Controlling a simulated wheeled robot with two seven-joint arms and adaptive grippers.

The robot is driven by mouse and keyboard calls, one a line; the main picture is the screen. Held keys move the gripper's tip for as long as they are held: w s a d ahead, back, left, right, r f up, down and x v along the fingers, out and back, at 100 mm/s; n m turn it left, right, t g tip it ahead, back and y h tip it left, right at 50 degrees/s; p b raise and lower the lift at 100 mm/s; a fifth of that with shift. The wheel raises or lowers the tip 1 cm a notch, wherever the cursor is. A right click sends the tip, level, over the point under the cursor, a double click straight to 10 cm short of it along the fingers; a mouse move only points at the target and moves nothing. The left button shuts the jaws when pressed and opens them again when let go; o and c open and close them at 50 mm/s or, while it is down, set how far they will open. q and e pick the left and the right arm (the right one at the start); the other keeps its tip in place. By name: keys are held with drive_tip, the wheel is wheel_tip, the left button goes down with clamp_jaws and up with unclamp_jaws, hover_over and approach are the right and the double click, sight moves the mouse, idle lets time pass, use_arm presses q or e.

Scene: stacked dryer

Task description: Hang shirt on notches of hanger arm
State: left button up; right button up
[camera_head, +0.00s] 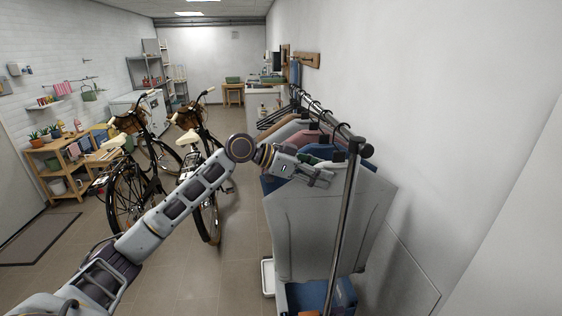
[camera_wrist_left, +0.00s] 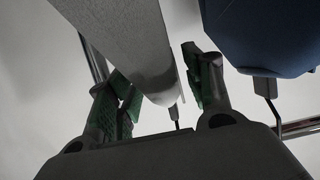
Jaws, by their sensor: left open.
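A light grey shirt (camera_head: 322,235) hangs nearest on a clothes rack. A blue shirt (camera_head: 283,168) hangs just behind it. My left gripper (camera_head: 325,175) is at the top of the grey shirt, by its shoulder. In the left wrist view my left gripper (camera_wrist_left: 162,88) is open, with green-padded fingers. The grey shirt (camera_wrist_left: 125,40) reaches down between these fingers, and neither finger clearly presses on it. The blue shirt (camera_wrist_left: 265,35) is beside the right finger. A thin hanger wire shows below each garment. The hanger arm's notches cannot be made out. My right gripper is out of view.
The rack's rail (camera_head: 335,125) and near post (camera_head: 343,225) stand close to my left gripper, beside the white wall. More garments hang farther along. Two bicycles (camera_head: 150,175) stand left of the rack. A blue bin (camera_head: 310,296) is below the shirts.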

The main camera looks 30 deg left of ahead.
use_arm(q)
drive_tip(key=b+v, duration=0.3)
drive_tip(key=v, duration=1)
drive_tip(key=shift+a+b, duration=0.25)
drive_tip(key=shift+b, duration=0.15)
drive_tip(key=shift+s, duration=0.1)
idle(0.4)
